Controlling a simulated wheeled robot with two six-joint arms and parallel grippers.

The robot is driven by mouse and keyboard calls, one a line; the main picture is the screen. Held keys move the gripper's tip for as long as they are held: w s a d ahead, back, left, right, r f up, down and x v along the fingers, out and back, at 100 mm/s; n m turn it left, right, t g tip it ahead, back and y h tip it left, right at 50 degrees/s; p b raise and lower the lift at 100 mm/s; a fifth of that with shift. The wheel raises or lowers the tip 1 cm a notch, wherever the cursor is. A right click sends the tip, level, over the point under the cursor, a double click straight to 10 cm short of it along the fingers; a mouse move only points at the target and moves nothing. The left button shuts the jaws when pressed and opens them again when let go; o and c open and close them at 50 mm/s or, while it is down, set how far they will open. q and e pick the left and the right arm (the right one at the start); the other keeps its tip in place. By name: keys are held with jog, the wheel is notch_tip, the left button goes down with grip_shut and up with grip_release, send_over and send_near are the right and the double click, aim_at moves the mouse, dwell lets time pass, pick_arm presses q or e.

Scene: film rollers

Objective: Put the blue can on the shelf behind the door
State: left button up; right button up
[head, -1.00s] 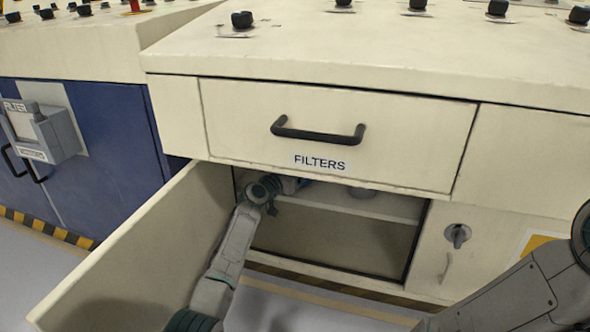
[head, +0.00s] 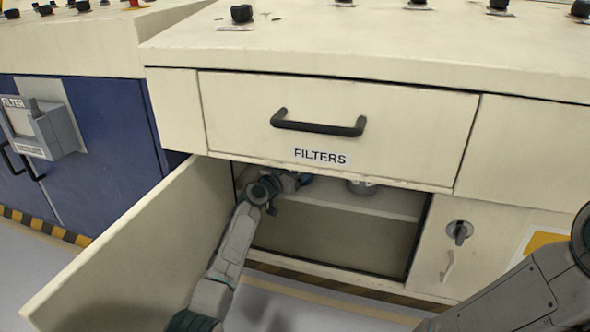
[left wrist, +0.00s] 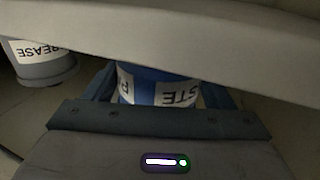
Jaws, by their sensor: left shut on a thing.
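The cabinet door (head: 140,255) stands open to the left, and the shelf (head: 390,207) shows in the opening behind it. My left arm reaches into the opening at shelf height. My left gripper (head: 296,180) is partly hidden under the drawer front. In the left wrist view, its fingers are shut on the blue can (left wrist: 158,88), which has a white label with dark letters. A pale panel covers the can's far end there. I cannot tell whether the can touches the shelf. My right gripper is not in view; only my right arm shows at the lower right.
A grey can (head: 361,187) stands on the shelf to the right; its "GREASE" label shows in the left wrist view (left wrist: 42,62). The "FILTERS" drawer (head: 330,125) is shut above the opening. A closed door with a knob (head: 458,232) is at the right.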

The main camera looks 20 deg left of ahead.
pick_arm(q)
jog(key=o, duration=1.1)
jog(key=shift+f, duration=0.1)
